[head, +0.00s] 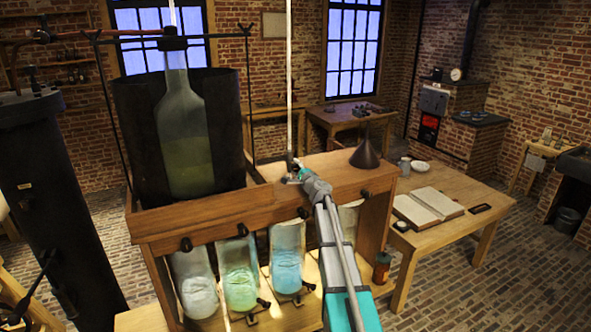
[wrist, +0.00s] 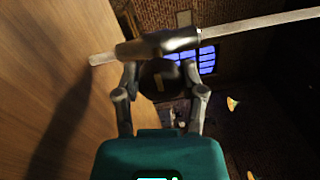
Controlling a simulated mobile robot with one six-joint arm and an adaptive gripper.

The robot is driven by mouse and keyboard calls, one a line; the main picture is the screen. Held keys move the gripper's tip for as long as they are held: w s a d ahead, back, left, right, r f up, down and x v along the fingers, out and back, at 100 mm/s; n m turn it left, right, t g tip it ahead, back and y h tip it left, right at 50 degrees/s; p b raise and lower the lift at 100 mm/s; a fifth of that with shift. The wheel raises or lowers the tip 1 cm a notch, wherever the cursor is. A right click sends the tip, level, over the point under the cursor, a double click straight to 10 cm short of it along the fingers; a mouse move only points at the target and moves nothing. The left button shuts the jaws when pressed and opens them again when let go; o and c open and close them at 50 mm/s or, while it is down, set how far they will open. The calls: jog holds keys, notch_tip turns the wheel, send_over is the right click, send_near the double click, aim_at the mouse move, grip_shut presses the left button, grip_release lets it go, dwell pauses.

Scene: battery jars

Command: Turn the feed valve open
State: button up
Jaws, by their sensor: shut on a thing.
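In the wrist view, the feed valve (wrist: 158,45) appears as a dark body with a metal collar, joined to a long pale tube. A dark round part like a knob (wrist: 160,78) sits between the fingers. My gripper (wrist: 160,72) is shut on this knob, with one finger on each side. In the head view, my gripper (head: 296,176) is at the top of the wooden stand, at the foot of a thin upright tube (head: 289,75). The valve is small there and partly hidden by my gripper. I cannot tell how far it is turned.
A tall glass bottle (head: 186,130) stands in a dark vessel to the left. Several jars (head: 239,280) with small black taps sit below the wooden stand (head: 215,211). A dark funnel (head: 367,153) is to the right. A table (head: 465,192) holds an open book (head: 428,207).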

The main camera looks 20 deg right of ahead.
dwell(0.4)
jog(key=o, duration=1.1)
jog(key=shift+o, duration=0.2)
